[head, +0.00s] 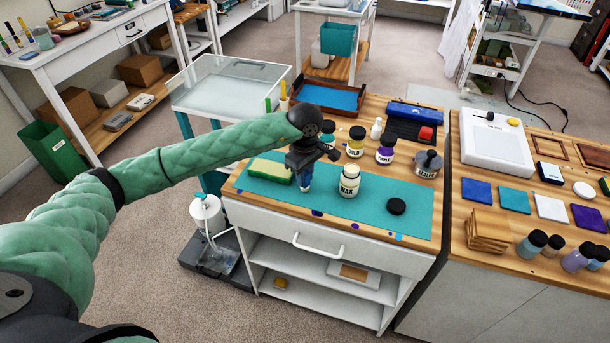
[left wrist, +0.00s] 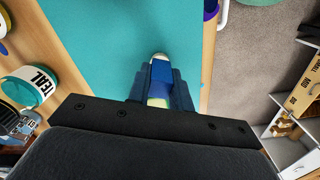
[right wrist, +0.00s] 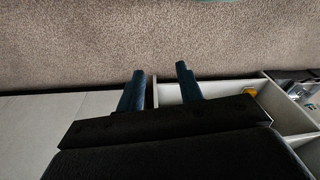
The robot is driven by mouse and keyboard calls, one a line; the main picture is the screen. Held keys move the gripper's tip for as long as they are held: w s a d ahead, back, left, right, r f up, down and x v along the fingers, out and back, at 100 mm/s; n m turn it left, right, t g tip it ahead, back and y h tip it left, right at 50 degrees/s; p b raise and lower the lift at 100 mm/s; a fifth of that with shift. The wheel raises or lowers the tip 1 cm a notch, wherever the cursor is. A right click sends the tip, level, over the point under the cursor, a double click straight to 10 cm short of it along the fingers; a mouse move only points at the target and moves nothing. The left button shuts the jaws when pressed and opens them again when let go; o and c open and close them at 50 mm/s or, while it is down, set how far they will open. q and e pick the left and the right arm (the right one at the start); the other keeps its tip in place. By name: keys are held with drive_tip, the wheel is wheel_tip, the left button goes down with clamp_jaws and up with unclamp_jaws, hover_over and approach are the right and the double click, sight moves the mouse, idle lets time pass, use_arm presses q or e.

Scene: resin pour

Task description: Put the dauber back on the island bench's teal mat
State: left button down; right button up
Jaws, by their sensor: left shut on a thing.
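The teal mat (head: 376,192) lies on the wooden top of the island bench. My left gripper (head: 305,174) is over the mat's left part, between the sponge and the WAX jar. It is shut on the dauber, whose blue body with a pale end shows between the fingers in the left wrist view (left wrist: 160,73). The dauber points down at the mat; I cannot tell whether its tip touches. My right gripper (right wrist: 160,82) is open and empty, above the carpet and the bench's lower shelves.
On the mat are a green-yellow sponge (head: 268,171), a WAX jar (head: 349,183) and a black lid (head: 396,206). Several jars and a blue-lined tray (head: 328,97) stand behind. The mat's front strip is mostly clear. A second bench (head: 500,223) with tiles is at right.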

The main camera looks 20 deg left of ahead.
drive_tip(key=shift+r, duration=0.15)
use_arm(q)
drive_tip(key=c, duration=1.3)
unclamp_jaws()
drive_tip(key=shift+o, duration=0.2)
use_arm(e)
drive_tip(key=shift+w+a+r, duration=0.2)
drive_tip(key=shift+r, duration=0.1)
drive_tip(key=shift+f, duration=0.1)
use_arm(q)
drive_tip(key=shift+r, duration=0.35)
wheel_tip(320, 180, up, 4)
drive_tip(key=shift+f+b, duration=0.2)
drive_tip(key=shift+b, duration=0.7)
wheel_tip(320, 180, up, 8)
drive_tip(key=b, duration=0.2)
drive_tip(key=shift+b, duration=0.35)
use_arm(e)
wheel_tip(320, 180, up, 17)
drive_tip(key=w+a, duration=0.1)
drive_tip(key=w, duration=0.1)
drive_tip(key=shift+w+a, duration=0.15)
drive_tip(key=shift+a, duration=0.1)
